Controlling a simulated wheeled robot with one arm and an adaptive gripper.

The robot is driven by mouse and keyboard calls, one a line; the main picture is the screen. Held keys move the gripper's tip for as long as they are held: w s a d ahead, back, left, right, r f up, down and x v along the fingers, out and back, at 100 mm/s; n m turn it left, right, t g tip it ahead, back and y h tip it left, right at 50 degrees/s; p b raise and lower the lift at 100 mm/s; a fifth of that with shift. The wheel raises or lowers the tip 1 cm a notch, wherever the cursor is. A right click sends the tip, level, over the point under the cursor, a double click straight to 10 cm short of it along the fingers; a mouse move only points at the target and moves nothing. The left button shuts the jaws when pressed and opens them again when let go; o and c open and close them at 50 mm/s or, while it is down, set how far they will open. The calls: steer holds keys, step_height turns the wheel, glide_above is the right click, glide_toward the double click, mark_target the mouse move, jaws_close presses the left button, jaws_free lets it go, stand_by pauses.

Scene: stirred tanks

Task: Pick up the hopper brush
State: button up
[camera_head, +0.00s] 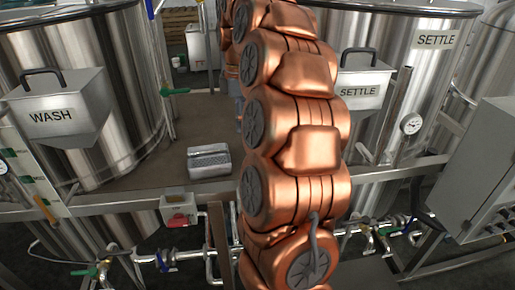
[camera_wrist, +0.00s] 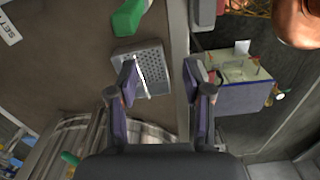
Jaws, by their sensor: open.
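I cannot make out the hopper brush for certain in either view. In the wrist view my gripper (camera_wrist: 162,76) is open, with nothing between its two fingers. Its left finger overlaps a perforated grey metal tray (camera_wrist: 150,57) in the picture, and a thin pale strip shows beside that finger on the tray. The tray also shows in the head view (camera_head: 208,160), on the brown deck left of my copper-coloured arm. In the head view my gripper is hidden or out of sight. A WASH hopper (camera_head: 70,95) and a SETTLE hopper (camera_head: 365,92) hang on the tanks.
In the wrist view a green part (camera_wrist: 127,18) lies above the tray, and an open-topped box (camera_wrist: 240,97) is at right. Steel tanks (camera_head: 130,90) flank the deck (camera_head: 140,178). A small box with a red part (camera_head: 178,208) is on the front rail. Pipes run below.

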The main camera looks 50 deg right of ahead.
steer(key=d, duration=0.5)
steer(key=shift+s+r, duration=0.15)
steer(key=shift+r, duration=0.05)
steer(key=shift+s+d+f, duration=0.1)
steer(key=shift+s+d, duration=0.05)
steer(key=shift+d, duration=0.1)
steer(key=shift+f+p, duration=0.4)
steer(key=shift+f, duration=0.8)
steer(key=shift+s+f+p, duration=0.15)
steer(key=shift+f+p, duration=0.4)
steer(key=shift+f, duration=0.3)
steer(key=shift+s+f+p, duration=0.15)
steer(key=shift+f+p, duration=0.4)
steer(key=shift+f, duration=1.2)
jaws_close()
